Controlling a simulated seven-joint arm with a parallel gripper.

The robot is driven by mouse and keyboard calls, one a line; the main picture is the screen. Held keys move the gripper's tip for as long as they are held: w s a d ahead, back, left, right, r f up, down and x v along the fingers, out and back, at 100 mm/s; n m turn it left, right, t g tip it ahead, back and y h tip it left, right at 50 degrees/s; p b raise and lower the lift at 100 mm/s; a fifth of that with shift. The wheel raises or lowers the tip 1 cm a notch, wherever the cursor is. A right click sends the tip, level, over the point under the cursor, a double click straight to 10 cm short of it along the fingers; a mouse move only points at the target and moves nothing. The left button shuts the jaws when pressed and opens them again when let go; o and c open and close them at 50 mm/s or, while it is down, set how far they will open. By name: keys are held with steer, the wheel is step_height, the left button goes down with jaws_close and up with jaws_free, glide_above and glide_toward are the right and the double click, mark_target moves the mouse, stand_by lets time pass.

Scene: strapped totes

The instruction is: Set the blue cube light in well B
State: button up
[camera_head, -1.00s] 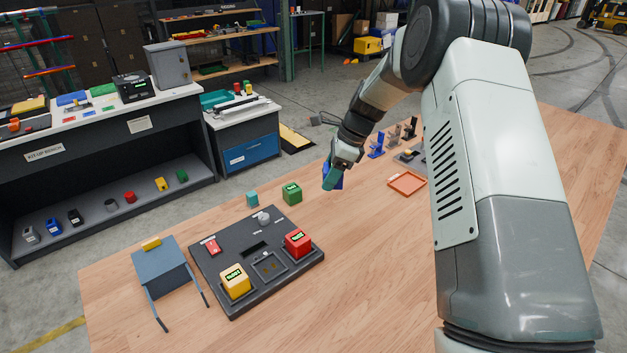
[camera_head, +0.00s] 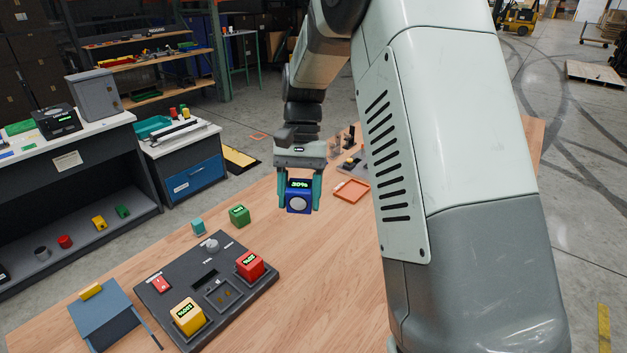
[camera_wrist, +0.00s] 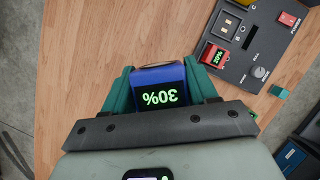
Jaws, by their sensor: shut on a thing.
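My gripper (camera_head: 299,190) is shut on the blue cube light (camera_head: 299,203), one green finger on each side of it, above the wooden table. The cube shows a round pale lens and a green "30%" display; it also shows in the wrist view (camera_wrist: 160,88). The dark panel (camera_head: 225,316) lies to the left of the gripper. A yellow cube (camera_head: 188,316) and a red cube (camera_head: 250,265) sit in two of its wells. An empty square well (camera_head: 222,294) is between them. The well letters are too small to read surely in the head view.
The panel also bears a red switch (camera_head: 160,284), a grey knob (camera_head: 211,245) and a slot. A green cube (camera_head: 239,215) and a small teal block (camera_head: 198,227) stand behind it. A blue-grey stand (camera_head: 103,316) is left; an orange tray (camera_head: 351,190) is right.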

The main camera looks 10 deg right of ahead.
steer(key=shift+s+a+f+m+t+y, duration=0.35)
steer(key=shift+a+f+m, duration=0.7)
steer(key=shift+a+f, duration=2.25)
steer(key=shift+s+a+f+m+t+y, duration=0.1)
steer(key=shift+s+a+f+m+y, duration=0.55)
steer(key=shift+a+f, duration=2.7)
steer(key=shift+s+a+f+m+t+y, duration=0.15)
steer(key=shift+s+a+f+m, duration=0.4)
steer(key=shift+a+f+m, duration=1.85)
steer(key=shift+n, duration=0.9)
steer(key=shift+a+f, duration=0.25)
steer(key=shift+f, duration=0.4)
steer(key=shift+a+f, duration=0.3)
steer(key=shift+f, duration=0.3)
steer(key=shift+a+f, duration=0.25)
steer(key=shift+f, duration=0.4)
steer(key=shift+f, duration=0.5)
steer(key=shift+f, duration=0.2)
steer(key=o, duration=1.3)
